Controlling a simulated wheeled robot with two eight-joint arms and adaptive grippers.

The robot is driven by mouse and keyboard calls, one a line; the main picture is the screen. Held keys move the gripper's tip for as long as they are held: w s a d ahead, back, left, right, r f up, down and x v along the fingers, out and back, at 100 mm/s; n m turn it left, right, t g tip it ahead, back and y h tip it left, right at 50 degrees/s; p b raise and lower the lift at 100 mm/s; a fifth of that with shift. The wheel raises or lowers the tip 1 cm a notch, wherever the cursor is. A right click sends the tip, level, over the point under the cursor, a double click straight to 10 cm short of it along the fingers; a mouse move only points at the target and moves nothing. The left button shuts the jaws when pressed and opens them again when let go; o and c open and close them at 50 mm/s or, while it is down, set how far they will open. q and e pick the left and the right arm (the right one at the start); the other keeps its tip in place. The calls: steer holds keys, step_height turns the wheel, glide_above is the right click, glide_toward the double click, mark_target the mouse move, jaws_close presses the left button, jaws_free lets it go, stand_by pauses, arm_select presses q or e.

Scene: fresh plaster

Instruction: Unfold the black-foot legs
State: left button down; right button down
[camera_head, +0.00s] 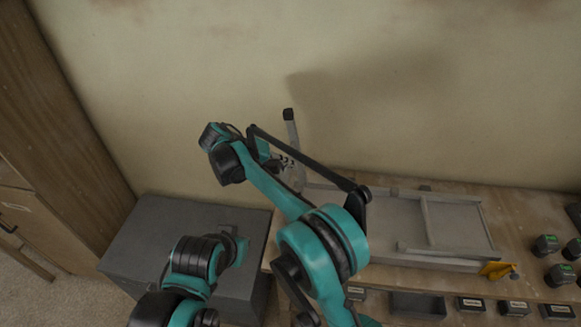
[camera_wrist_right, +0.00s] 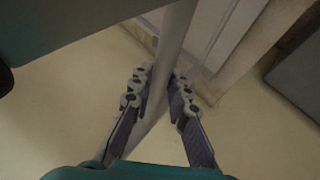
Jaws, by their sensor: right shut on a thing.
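A pale grey leg with a black foot (camera_head: 288,114) stands up at the left end of a grey frame (camera_head: 400,247) on the workbench. My right gripper (camera_head: 287,163) is at this leg, below its foot, partly hidden by my own arm. In the right wrist view the two fingers of my right gripper (camera_wrist_right: 156,95) lie on either side of the grey leg tube (camera_wrist_right: 174,38), shut on it. Another grey leg frame (camera_head: 428,220) lies flat within the right part of the grey frame. My left arm shows at lower left, but its gripper does not show.
The wooden workbench (camera_head: 535,213) runs along the plaster wall. A yellow piece (camera_head: 495,270) sits at the frame's front right corner. Several small dark items stand at the right. Labelled bins (camera_head: 470,305) line the front edge. A grey box (camera_head: 165,235) stands at the left.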

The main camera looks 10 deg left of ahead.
steer(key=shift+s+a+f, duration=0.1)
steer(key=shift+a+f, duration=0.25)
steer(key=shift+a, duration=0.4)
steer(key=c, duration=1.8)
jaws_free()
steer(key=o, duration=0.4)
steer(key=shift+a+f, duration=0.1)
steer(key=shift+a, duration=0.15)
steer(key=shift+c, duration=0.2)
arm_select(q)
steer(key=shift+w+a+f, duration=0.15)
steer(key=shift+w+a, duration=0.1)
steer(key=shift+a, duration=0.3)
arm_select(e)
steer(key=shift+w+a, duration=0.2)
steer(key=shift+a, duration=0.05)
steer(key=shift+d, duration=0.1)
